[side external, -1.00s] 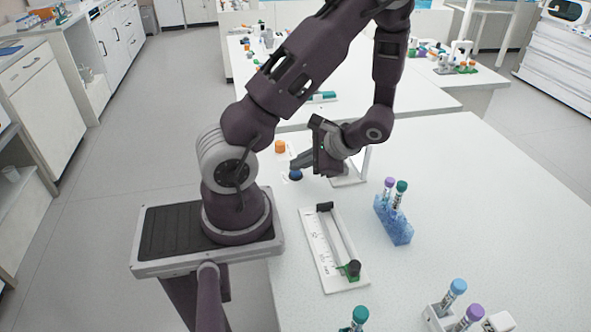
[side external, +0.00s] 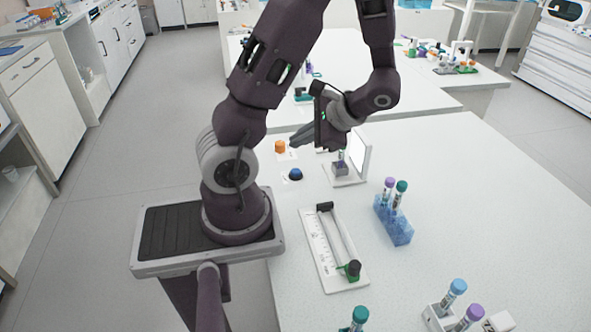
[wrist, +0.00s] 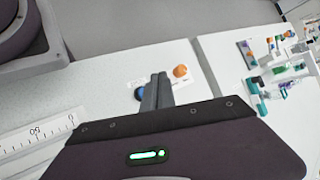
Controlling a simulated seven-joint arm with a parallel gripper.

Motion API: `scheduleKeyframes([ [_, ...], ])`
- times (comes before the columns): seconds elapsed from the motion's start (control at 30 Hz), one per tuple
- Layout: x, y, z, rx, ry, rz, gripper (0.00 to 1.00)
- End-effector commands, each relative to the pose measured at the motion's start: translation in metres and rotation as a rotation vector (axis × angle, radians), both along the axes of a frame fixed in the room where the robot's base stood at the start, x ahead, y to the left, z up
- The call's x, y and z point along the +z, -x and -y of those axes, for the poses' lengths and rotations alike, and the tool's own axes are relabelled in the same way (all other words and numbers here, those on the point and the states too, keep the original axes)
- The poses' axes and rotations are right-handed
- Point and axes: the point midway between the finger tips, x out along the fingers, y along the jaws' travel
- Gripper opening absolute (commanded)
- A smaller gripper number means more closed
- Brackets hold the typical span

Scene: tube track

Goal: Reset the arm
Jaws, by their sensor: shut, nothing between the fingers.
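My gripper (side external: 299,137) is shut and empty. In the side external view it hangs above the table, over the area of an orange knob (side external: 280,147) and a blue knob (side external: 296,174), and touches neither. In the wrist view the closed fingers (wrist: 156,92) point away from the camera. The orange knob (wrist: 181,71) shows just right of the fingertips, and the blue knob (wrist: 139,93) is partly hidden behind the fingers on the left.
A small stand with a white panel (side external: 360,152) is close to my gripper's right. A track with a ruler (side external: 317,248) lies nearer. A blue rack (side external: 393,221) holds two capped tubes. More capped tubes (side external: 455,292) stand at the front. The table's right side is mostly clear.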

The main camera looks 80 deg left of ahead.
Motion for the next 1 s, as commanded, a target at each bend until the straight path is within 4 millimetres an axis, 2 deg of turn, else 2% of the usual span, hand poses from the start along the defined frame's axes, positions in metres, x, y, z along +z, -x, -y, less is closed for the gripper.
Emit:
scheduleKeyframes([
  [0.47, 0.002, 0.0, 0.0, 0.001, 0.001, 0.001, 0.0],
  [0.57, 0.012, -0.004, 0.013, 0.011, 0.025, 0.069, 0.0],
  [0.67, 0.037, -0.011, 0.051, 0.028, 0.108, 0.254, 0.0],
  [0.77, 0.069, -0.014, 0.102, 0.028, 0.236, 0.486, 0.0],
  [0.9, 0.109, -0.007, 0.165, -0.016, 0.417, 0.775, 0.0],
  [1.0, 0.128, 0.002, 0.196, -0.055, 0.517, 0.918, 0.0],
])
